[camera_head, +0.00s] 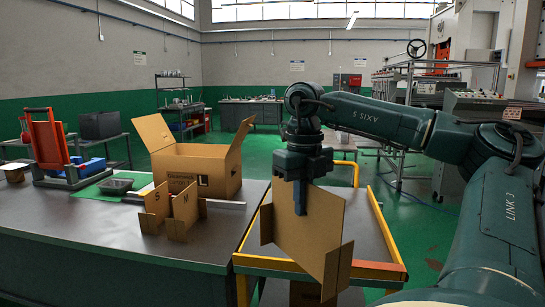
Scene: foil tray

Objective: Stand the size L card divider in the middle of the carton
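The open carton (229,172) stands on the table with its flaps spread; its inside floor is hidden. My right gripper (300,208) points down and is shut on the top of a large crossed card divider (320,238). The divider is upright over the yellow-edged cart, right of the carton and nearer to me. No letter shows on it, but it is larger than the dividers marked S (155,204) and M (184,207), which stand on the table in front of the carton. My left gripper is out of view.
The cart (372,268) has a raised yellow rim. A red-framed stand (47,143), a small dark tray (116,185) and a green mat (92,192) are on the table's left. The table's front (100,230) is clear.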

